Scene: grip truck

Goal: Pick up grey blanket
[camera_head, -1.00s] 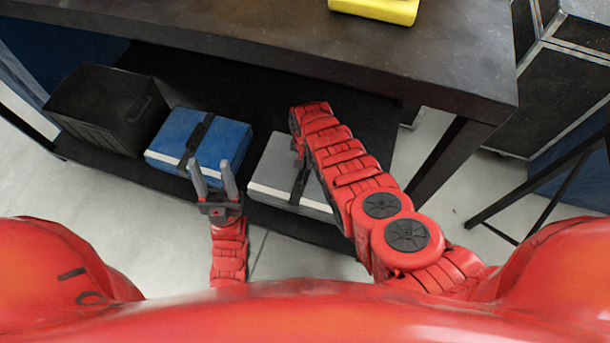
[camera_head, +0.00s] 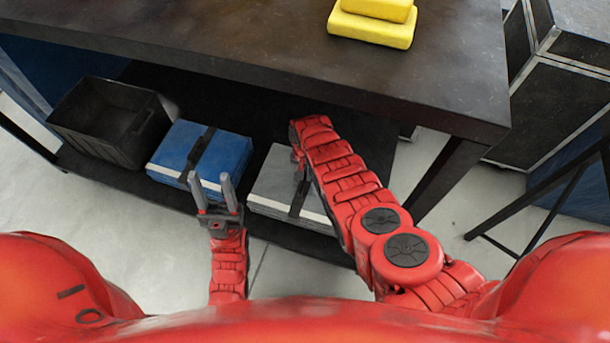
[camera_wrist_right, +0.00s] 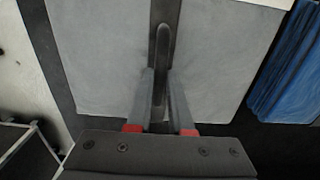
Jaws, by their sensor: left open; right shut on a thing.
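The grey blanket (camera_head: 272,178) is a folded block with a black strap around it, lying on the dark lower shelf below the table. It fills much of the right wrist view (camera_wrist_right: 105,65). My right gripper (camera_wrist_right: 161,78) is shut on its black strap, one finger on each side. In the head view my right forearm hides the gripper and the blanket's right part. My left gripper (camera_head: 212,184) is open and empty, in front of the shelf to the left of the grey blanket.
A strapped blue blanket (camera_head: 225,155) lies left of the grey one, beside a black bin (camera_head: 110,125). The dark tabletop (camera_head: 240,45) overhangs the shelf and carries yellow blocks (camera_head: 370,25). A table leg (camera_head: 440,175) and black cases (camera_head: 560,90) stand right.

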